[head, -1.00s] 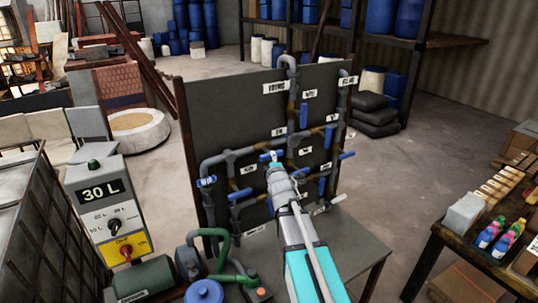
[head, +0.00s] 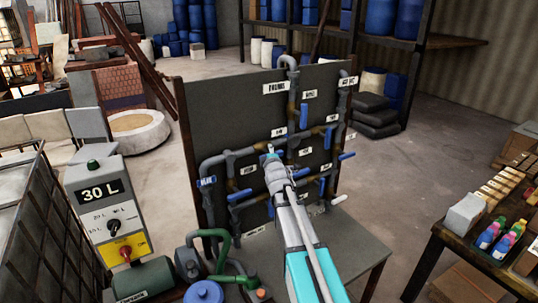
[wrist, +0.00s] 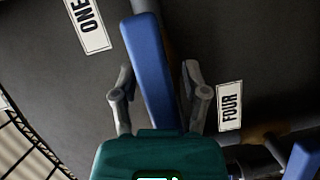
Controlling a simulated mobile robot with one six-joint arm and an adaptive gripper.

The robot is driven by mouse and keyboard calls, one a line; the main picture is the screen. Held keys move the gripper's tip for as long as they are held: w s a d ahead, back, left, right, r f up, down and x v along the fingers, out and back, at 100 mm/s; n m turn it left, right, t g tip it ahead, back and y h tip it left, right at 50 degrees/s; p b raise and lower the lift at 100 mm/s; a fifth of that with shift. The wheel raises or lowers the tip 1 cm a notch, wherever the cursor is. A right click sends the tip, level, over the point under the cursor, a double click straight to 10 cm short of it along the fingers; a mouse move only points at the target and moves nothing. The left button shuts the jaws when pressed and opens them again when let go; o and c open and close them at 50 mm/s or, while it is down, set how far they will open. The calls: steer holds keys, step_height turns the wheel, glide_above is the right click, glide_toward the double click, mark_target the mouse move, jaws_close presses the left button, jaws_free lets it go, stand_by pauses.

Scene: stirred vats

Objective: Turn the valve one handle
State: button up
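In the wrist view, my gripper (wrist: 158,82) is open, with one finger on each side of a long blue valve handle (wrist: 155,72). A narrow gap shows between the handle and each finger. A label reading ONE (wrist: 86,24) is to the upper left of the handle, and a label reading FOUR (wrist: 229,106) is to the right, beyond the right finger. In the head view, my gripper (head: 270,157) is at the middle of the pipe panel (head: 230,115) and hides the handle it straddles.
A control box reading 30 L (head: 98,193) and a green pump (head: 145,278) stand at left. A table with bottles (head: 490,235) is at right.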

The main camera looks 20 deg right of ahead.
jaws_close()
steer(key=shift+m+g+p, duration=0.3)
steer(key=shift+m+p, duration=0.15)
steer(key=shift+m, duration=0.15)
steer(key=m+g+y+p, duration=0.1)
steer(key=m+p, duration=0.1)
steer(key=shift+m, duration=0.4)
steer(key=m+g+y+p, duration=0.1)
steer(key=m, duration=0.1)
steer(key=shift+m+p, duration=0.3)
steer(key=m+g+y+p, duration=0.1)
steer(key=m+y, duration=0.1)
steer(key=m, duration=0.1)
steer(key=shift+f+m+y, duration=0.1)
steer(key=shift+m+y, duration=1.2)
steer(key=shift+m, duration=0.4)
steer(key=shift+g, duration=0.3)
